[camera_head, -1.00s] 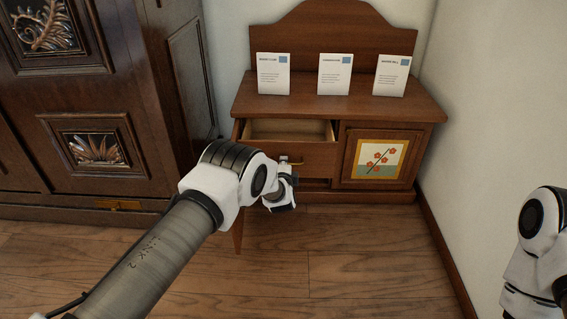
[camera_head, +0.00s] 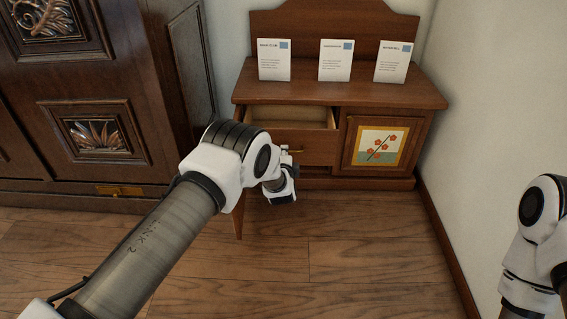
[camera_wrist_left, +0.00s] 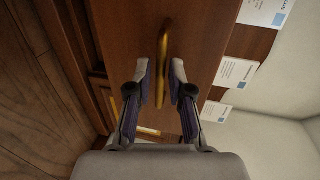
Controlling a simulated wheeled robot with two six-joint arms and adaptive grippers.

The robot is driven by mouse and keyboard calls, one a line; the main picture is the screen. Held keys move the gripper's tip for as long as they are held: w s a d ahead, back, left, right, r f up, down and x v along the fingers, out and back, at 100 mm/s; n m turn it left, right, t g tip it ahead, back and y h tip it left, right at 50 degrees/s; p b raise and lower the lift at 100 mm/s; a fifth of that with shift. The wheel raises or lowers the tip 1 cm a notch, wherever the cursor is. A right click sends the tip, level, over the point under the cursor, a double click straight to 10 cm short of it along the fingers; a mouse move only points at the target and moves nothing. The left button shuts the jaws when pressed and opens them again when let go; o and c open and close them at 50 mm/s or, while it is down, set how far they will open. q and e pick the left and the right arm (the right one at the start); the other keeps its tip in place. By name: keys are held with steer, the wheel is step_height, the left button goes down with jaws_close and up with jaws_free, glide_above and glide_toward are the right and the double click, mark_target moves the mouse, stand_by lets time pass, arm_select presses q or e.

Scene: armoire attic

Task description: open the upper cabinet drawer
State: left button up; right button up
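The wooden cabinet (camera_head: 300,92) stands against the back wall. Its upper drawer (camera_head: 305,142) is pulled out, and its light, empty-looking interior shows. The brass handle (camera_head: 291,150) on the drawer front also shows in the left wrist view (camera_wrist_left: 163,45). My left gripper (camera_head: 281,188) is below and in front of the handle, with its fingertips mostly hidden in the head view. In the left wrist view its fingers (camera_wrist_left: 160,78) are apart, one on each side of the handle's line, with gaps visible. My right arm is at the right edge; its gripper is out of view.
Three white cards (camera_head: 335,62) stand on the cabinet top. A door with a flower picture (camera_head: 379,146) is at the cabinet's right. A carved armoire (camera_head: 95,135) is at left; the floor ahead is clear.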

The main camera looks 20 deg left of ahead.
arm_select(q)
steer(key=v, duration=1)
steer(key=s+a+f+n+g+p, duration=0.1)
steer(key=s+a+f+g+p, duration=0.15)
steer(key=s, duration=0.45)
steer(key=s+a+f+n+g+h+p, duration=0.1)
steer(key=s+a+f+g, duration=0.1)
steer(key=s+f, duration=0.35)
steer(key=s+a+f+n+g+p, duration=0.1)
steer(key=s+a+f+g+p, duration=0.15)
steer(key=s, duration=0.65)
steer(key=s+d+n+g+h, duration=0.2)
steer(key=s+n+g, duration=0.3)
steer(key=s, duration=0.7)
steer(key=s+d+n+g+h, duration=0.1)
steer(key=s+d+n+g, duration=0.15)
steer(key=s+n, duration=0.7)
step_height(320, 180, up, 38)
steer(key=s+m+p, duration=0.2)
steer(key=p, duration=3.6)
steer(key=shift+a, duration=0.4)
